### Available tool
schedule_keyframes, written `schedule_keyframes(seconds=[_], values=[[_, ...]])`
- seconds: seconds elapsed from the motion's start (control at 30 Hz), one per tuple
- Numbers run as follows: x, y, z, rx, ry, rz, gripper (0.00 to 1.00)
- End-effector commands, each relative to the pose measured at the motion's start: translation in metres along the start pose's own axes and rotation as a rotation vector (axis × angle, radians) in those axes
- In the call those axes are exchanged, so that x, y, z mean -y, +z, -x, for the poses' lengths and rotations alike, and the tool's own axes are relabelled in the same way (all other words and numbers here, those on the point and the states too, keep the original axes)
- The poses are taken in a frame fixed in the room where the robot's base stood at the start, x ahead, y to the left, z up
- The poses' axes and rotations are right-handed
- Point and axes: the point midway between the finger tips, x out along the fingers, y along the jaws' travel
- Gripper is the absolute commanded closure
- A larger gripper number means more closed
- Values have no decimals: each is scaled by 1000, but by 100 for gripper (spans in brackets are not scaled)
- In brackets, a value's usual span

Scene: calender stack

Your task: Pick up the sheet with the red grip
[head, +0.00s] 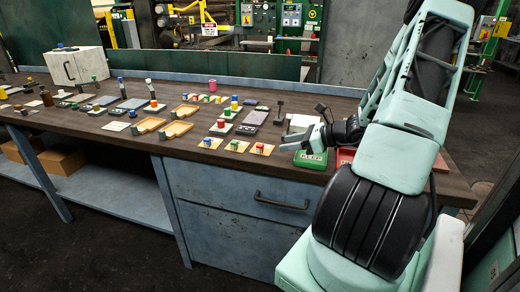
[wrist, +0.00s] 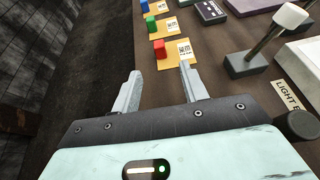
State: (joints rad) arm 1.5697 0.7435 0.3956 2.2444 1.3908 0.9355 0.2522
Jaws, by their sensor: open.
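In the wrist view, a small yellow-tan sheet (wrist: 174,58) with a red block grip (wrist: 161,49) and a printed label lies flat on the bench. It lies just beyond my gripper (wrist: 159,76), whose two fingers are spread apart with nothing between them. The red grip is roughly in line with the gap and apart from both fingers. In the head view, the sheet with the red grip (head: 261,148) lies near the bench's front edge, left of my gripper (head: 292,145).
Similar sheets with a green grip (wrist: 151,22) and a blue grip (wrist: 145,5) lie in a row beyond the red one. A grey-based stand with a white knob (wrist: 246,63) rises to the right. The bench edge and floor lie left in the wrist view.

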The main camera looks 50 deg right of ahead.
Motion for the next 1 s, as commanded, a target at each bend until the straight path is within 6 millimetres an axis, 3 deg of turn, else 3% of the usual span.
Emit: schedule_keyframes(seconds=[0.1, 0.37, 0.7, 1.0], values=[[0, 0, -21, 1, 2, -1, 56], [0, 1, -41, 0, 1, 0, 56], [-1, 5, -86, 0, 3, 1, 56], [0, 5, -90, -1, 0, 1, 56]])
